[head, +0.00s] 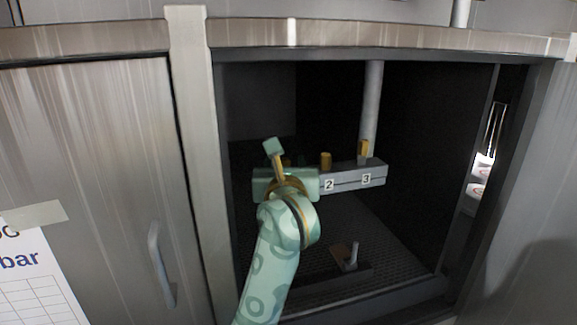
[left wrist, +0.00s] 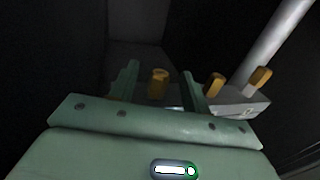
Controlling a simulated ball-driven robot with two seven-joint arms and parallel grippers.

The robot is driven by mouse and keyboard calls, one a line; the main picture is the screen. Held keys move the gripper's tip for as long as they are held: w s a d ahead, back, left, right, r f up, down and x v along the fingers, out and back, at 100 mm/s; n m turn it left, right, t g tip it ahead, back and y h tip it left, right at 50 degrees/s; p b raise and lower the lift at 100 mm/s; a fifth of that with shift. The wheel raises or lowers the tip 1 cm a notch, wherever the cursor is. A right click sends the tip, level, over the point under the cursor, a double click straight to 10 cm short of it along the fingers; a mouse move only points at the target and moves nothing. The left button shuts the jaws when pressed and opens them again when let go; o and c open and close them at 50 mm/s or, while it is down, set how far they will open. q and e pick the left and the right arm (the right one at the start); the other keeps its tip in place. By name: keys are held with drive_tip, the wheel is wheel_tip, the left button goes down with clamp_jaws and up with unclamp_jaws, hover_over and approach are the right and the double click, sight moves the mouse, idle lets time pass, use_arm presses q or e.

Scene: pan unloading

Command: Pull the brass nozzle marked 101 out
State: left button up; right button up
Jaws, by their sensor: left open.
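A grey block (head: 345,178) inside the open cabinet carries brass nozzles. One brass nozzle (head: 326,161) stands above a label 2 and a taller one (head: 364,150) above a label 3. No label 101 is readable. My left gripper (head: 283,162) is over the block's left end, hiding its label and most of the leftmost nozzle. In the left wrist view, that leftmost brass nozzle (left wrist: 158,84) shows between the open fingers of my left gripper (left wrist: 161,75), with a gap on each side. Two more nozzles stand to the right. My right gripper is not in view.
A grey vertical pipe (head: 372,105) rises behind the block's right end. A small bracket (head: 346,257) lies on the perforated cabinet floor (head: 400,265). The cabinet's left post (head: 200,150) and right wall bound the opening. A closed door with a handle (head: 160,265) is at left.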

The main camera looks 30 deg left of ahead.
use_arm(q)
drive_tip(key=shift+c, duration=1.2)
clamp_jaws()
drive_tip(key=c, duration=0.6)
unclamp_jaws()
drive_tip(key=shift+c, duration=0.2)
clamp_jaws()
drive_tip(key=shift+r, duration=0.2)
drive_tip(key=shift+r+p, duration=0.55)
drive_tip(key=shift+p, duration=0.1)
drive_tip(key=shift+r+p, duration=1.65)
drive_tip(key=shift+r, duration=0.25)
